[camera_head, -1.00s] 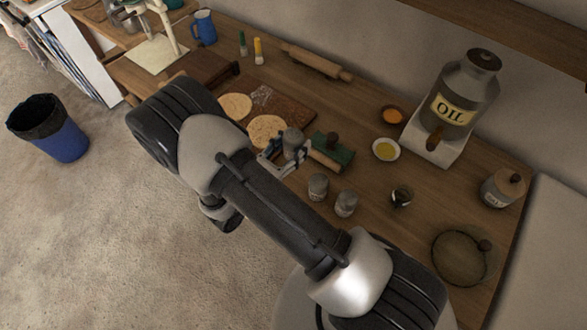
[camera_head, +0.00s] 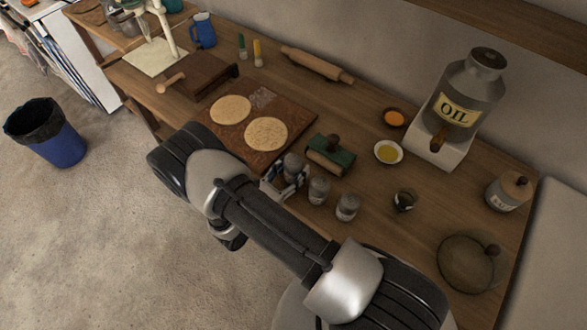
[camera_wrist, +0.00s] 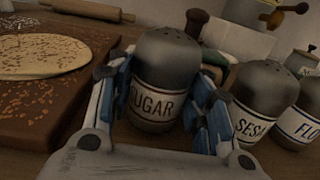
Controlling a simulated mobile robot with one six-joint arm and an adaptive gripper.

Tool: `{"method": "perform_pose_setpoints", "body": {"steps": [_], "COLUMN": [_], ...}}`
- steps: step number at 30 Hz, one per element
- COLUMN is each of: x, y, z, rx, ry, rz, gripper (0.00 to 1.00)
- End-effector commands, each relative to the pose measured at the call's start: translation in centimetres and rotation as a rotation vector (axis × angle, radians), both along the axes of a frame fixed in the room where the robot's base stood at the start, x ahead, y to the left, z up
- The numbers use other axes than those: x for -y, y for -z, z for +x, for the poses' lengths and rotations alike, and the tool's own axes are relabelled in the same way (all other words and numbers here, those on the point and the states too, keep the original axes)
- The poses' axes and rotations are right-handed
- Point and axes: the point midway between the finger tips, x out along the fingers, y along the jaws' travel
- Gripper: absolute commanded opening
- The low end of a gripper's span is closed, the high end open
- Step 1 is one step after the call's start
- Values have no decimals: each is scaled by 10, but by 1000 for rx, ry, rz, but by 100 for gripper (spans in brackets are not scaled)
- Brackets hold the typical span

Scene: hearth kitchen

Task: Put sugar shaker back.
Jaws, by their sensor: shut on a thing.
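The sugar shaker (camera_wrist: 158,85) has a grey domed top with holes and a SUGAR label. My gripper (camera_wrist: 160,105) is shut on it, one finger on each side, and the shaker looks upright. In the head view the shaker (camera_head: 293,166) shows between the fingers of my gripper (camera_head: 285,180), at the front edge of the table. I cannot tell whether its base touches the tabletop. The sesame shaker (camera_wrist: 255,100) stands just right of my gripper, with the flour shaker (camera_wrist: 302,118) beyond it. These two also show in the head view (camera_head: 319,189) and (camera_head: 347,206).
A brown board (camera_head: 293,112) with two flatbreads (camera_head: 266,134) lies left of and behind my gripper. A green block with a roller (camera_head: 331,155) stands behind the shakers.

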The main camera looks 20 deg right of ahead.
Motion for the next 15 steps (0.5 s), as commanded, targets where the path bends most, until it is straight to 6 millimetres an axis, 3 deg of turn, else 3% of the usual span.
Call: {"method": "perform_pose_setpoints", "body": {"steps": [4,5,15], "x": [0,0,0], "y": [5,4,3], "z": [0,0,0], "rx": [0,0,0], "ry": [0,0,0], "rz": [0,0,0], "gripper": [18,46,66]}}
